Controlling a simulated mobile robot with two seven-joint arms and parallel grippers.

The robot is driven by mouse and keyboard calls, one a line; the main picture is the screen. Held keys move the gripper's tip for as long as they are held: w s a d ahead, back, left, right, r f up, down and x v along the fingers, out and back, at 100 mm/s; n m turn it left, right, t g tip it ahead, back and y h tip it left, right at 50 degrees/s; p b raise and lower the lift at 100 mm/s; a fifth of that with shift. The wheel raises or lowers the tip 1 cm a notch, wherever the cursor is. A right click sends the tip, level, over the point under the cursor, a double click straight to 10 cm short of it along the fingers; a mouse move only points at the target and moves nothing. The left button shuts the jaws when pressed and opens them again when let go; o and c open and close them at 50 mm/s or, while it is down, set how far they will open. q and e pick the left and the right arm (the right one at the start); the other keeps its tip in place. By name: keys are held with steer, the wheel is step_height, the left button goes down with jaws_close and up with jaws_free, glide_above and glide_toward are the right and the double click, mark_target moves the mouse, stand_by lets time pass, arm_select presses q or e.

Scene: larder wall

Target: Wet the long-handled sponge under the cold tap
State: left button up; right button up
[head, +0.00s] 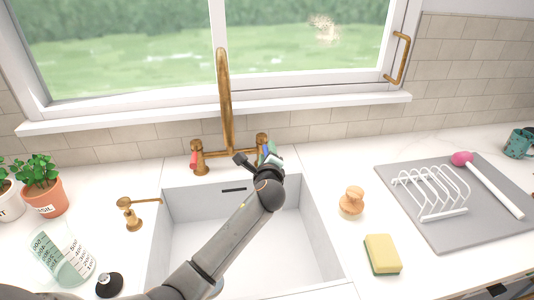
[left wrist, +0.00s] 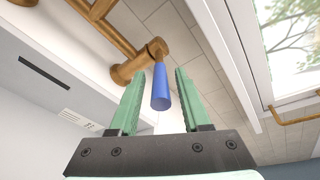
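The long-handled sponge, with a pink head (head: 462,158) and a white handle (head: 500,194), lies on the grey mat at the right in the head view. The brass tap (head: 226,105) stands behind the sink, with a red handle on its left. Its blue handle (left wrist: 161,88) shows in the left wrist view between the green fingers of my left gripper (left wrist: 158,73). The fingers are open either side of it, with gaps visible. In the head view my left gripper (head: 271,158) partly hides that handle. No water shows. I cannot make out my right gripper.
The white sink (head: 190,240) looks empty. A white rack (head: 432,190) stands on the mat. A wooden knob-like object (head: 352,201) and a yellow-green sponge (head: 382,254) sit right of the sink. A brass dispenser (head: 131,215), measuring jug (head: 62,258) and potted plants stand left.

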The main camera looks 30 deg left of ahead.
arm_select(q)
jaws_close()
stand_by(1.2)
